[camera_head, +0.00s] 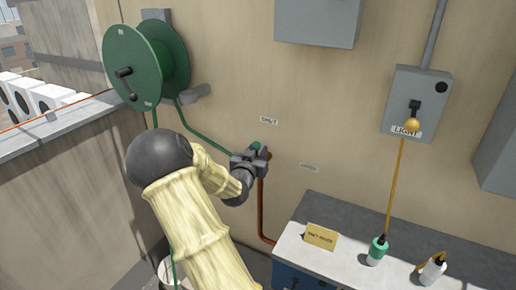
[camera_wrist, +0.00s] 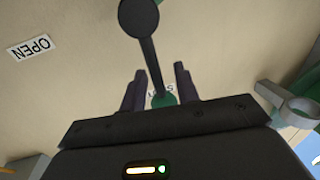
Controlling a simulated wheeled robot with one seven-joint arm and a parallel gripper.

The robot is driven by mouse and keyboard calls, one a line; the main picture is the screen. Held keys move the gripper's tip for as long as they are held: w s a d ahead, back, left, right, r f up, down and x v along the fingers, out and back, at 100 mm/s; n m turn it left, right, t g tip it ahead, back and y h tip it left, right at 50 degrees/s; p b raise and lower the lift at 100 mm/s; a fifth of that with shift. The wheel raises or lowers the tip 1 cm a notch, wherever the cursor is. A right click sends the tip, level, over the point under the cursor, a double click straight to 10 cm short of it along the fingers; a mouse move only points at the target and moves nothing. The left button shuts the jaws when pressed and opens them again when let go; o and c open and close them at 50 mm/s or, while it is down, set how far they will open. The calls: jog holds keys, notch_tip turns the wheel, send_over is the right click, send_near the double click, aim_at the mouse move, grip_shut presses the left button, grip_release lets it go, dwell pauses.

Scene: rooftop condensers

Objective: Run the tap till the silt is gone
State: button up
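The tap sits on the wall at the top of a copper pipe (camera_head: 261,205), mostly hidden by my gripper (camera_head: 262,155) in the head view. In the wrist view a dark lever (camera_wrist: 147,50) with a round knob rises from a green hub (camera_wrist: 163,101). My gripper (camera_wrist: 160,80) has its two fingers apart, either side of the lever's base, with gaps showing. An OPEN label (camera_wrist: 33,47) shows upside down; a second label behind the hub is partly hidden. No running water or silt is visible.
A green hose reel (camera_head: 135,62) hangs at upper left, with a green hose (camera_head: 205,137) running towards the tap. A pale bucket (camera_head: 165,270) is partly visible at bottom left. A bench (camera_head: 345,262) with bottles and a yellow card stands right, below a grey switch box (camera_head: 408,85).

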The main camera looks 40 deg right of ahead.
jog(key=shift+w+d, duration=0.35)
jog(key=shift+d, duration=0.2)
grip_shut()
